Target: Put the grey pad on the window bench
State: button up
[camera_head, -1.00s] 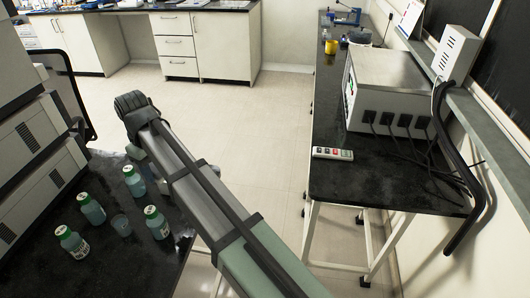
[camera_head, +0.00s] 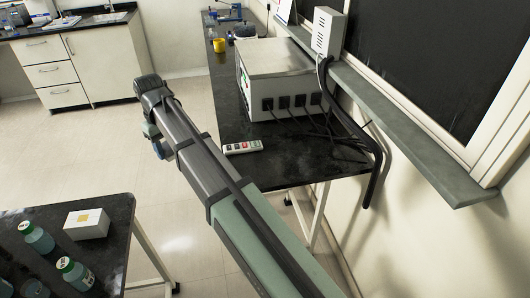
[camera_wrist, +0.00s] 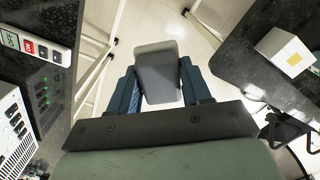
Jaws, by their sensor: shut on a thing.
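The grey pad (camera_wrist: 158,72) is held between the blue fingers of my gripper (camera_wrist: 160,88) in the wrist view, over open floor. My gripper is shut on it. In the head view my gripper (camera_head: 154,143) is mostly hidden behind my arm, left of the window bench, and the pad cannot be made out. The window bench (camera_head: 300,168) is a black-topped bench along the right wall, beneath the window. Its top also shows at the left of the wrist view (camera_wrist: 62,22).
On the window bench stand a metal instrument (camera_head: 275,75) with plugs and cables, a power strip (camera_head: 243,147) at the near left edge, and a yellow cup (camera_head: 219,46). Its near corner is bare. A black table (camera_head: 115,245) at lower left holds bottles and a white box (camera_head: 87,224).

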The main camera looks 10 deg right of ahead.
jog(key=w+d+m, duration=0.2)
jog(key=d, duration=0.7)
jog(key=w+d+m, duration=0.2)
jog(key=w+d, duration=0.1)
jog(key=d, duration=0.5)
jog(key=m, duration=0.3)
send_over(271, 162)
notch_tip(271, 162, down, 4)
jog(key=shift+w+d+f, duration=0.1)
jog(key=shift+f, duration=5.4)
jog(key=shift+f, duration=0.1)
jog(key=o, duration=1.1)
jog(key=shift+c, duration=0.2)
notch_tip(271, 162, up, 12)
